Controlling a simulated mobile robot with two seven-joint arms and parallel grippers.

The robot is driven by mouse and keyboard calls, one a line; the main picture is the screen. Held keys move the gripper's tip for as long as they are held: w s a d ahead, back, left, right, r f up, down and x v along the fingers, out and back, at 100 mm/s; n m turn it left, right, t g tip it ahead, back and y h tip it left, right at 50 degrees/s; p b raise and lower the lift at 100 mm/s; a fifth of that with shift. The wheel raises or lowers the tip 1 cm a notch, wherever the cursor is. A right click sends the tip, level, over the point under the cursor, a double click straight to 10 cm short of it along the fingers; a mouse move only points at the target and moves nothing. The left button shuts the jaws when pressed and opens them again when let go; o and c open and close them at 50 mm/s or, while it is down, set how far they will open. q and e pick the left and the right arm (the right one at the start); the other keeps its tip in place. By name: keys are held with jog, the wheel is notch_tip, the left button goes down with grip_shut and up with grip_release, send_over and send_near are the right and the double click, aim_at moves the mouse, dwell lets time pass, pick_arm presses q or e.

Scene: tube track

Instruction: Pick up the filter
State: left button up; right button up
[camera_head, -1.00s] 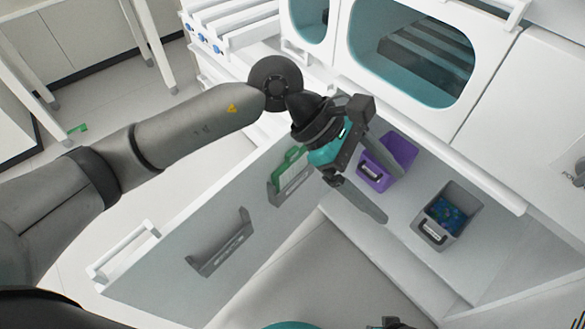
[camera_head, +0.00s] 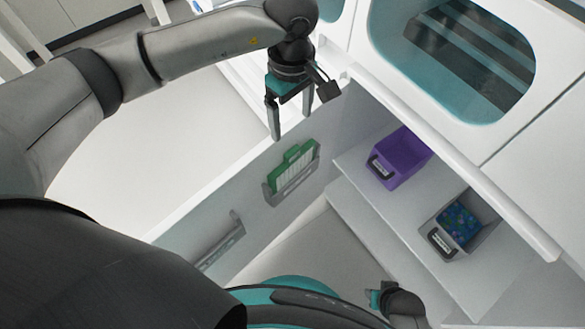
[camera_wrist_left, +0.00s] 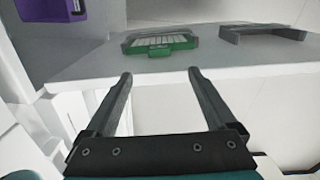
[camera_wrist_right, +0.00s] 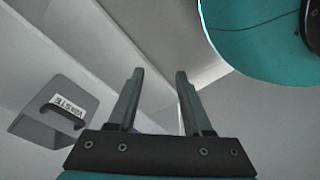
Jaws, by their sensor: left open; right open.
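The filter (camera_head: 293,170), a white pleated panel in a green frame, sits in a grey holder (camera_head: 292,186) on the inner face of the open door. It also shows in the left wrist view (camera_wrist_left: 160,42), beyond and between the fingertips. My left gripper (camera_head: 289,124) is open and empty near the door's top edge, above and apart from the filter; its fingers point down in the head view. My right gripper (camera_wrist_right: 159,76) is open and empty in its wrist view. In the head view only part of it shows at the bottom, its fingers unclear.
The open door (camera_head: 225,200) carries a second grey holder (camera_head: 222,247), seemingly empty. Inside the cabinet stand a purple bin (camera_head: 405,158) and a grey bin (camera_head: 437,240) with blue-green contents. The cabinet's white front edge (camera_head: 460,165) runs above them.

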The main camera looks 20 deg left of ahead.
pick_arm(q)
jog(key=b, duration=0.2)
send_over(292, 151)
jog(key=shift+f, duration=3)
notch_tip(292, 151, down, 3)
jog(key=shift+r+b, duration=0.1)
jog(key=shift+b, duration=0.3)
jog(key=shift+f, duration=0.65)
pick_arm(e)
jog(key=w+a+r, duration=0.2)
jog(key=w+r, duration=0.1)
jog(key=r, duration=0.3)
jog(key=shift+w, duration=0.2)
jog(key=shift+r, duration=0.1)
pick_arm(q)
grip_shut()
pick_arm(e)
jog(key=shift+a, duration=0.1)
